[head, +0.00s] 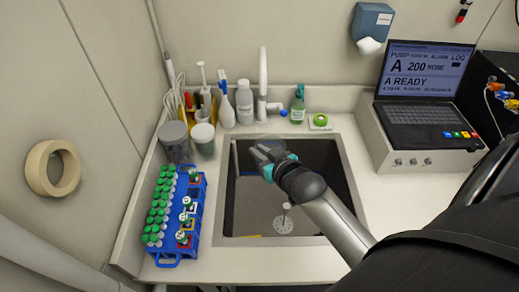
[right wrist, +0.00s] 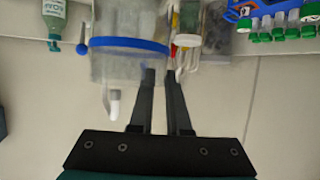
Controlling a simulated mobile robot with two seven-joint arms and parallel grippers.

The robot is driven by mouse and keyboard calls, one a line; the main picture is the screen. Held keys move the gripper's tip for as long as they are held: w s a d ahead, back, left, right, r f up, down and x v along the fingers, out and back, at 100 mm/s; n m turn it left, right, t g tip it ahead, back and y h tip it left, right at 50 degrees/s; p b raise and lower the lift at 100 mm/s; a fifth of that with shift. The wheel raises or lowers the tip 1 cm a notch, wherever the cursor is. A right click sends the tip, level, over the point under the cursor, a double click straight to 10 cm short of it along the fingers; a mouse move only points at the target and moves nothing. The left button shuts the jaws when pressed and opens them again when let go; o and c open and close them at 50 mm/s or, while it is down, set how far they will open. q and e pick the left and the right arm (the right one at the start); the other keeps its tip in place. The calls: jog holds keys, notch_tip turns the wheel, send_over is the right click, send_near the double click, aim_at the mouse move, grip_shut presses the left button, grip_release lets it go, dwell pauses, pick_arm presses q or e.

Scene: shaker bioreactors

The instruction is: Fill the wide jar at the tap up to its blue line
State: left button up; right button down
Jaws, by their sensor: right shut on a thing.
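The wide jar (right wrist: 115,68) is clear, with a blue line (right wrist: 130,45) around it in the right wrist view. In the head view only a faint glassy part of it shows by my right gripper (head: 268,158). That gripper is over the back of the sink, just in front of the tap. In the right wrist view its fingers (right wrist: 162,75) are close together and shut on the jar's side. The white tap (head: 263,80) has a blue knob (head: 283,113). Its end (right wrist: 113,104) shows beside the jar. I cannot tell any water level. My left gripper is out of view.
A blue rack (head: 193,222) with green-capped tubes and grey tubs (head: 174,142) stand left. Bottles (head: 245,103) and a green bottle (head: 298,108) flank the tap. A laptop unit (head: 420,110) stands right.

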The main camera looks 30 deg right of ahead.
jog(key=w+d+b, duration=0.3)
jog(key=w, duration=0.4)
jog(key=w+d+b, duration=0.3)
jog(key=w+b, duration=0.1)
jog(key=w, duration=0.3)
jog(key=shift+d, duration=0.3)
dwell(0.5)
jog(key=s+a+p, duration=0.3)
jog(key=s+p, duration=0.3)
jog(key=s, duration=0.1)
jog(key=shift+s+a+p, duration=0.3)
jog(key=shift+s+p, duration=0.05)
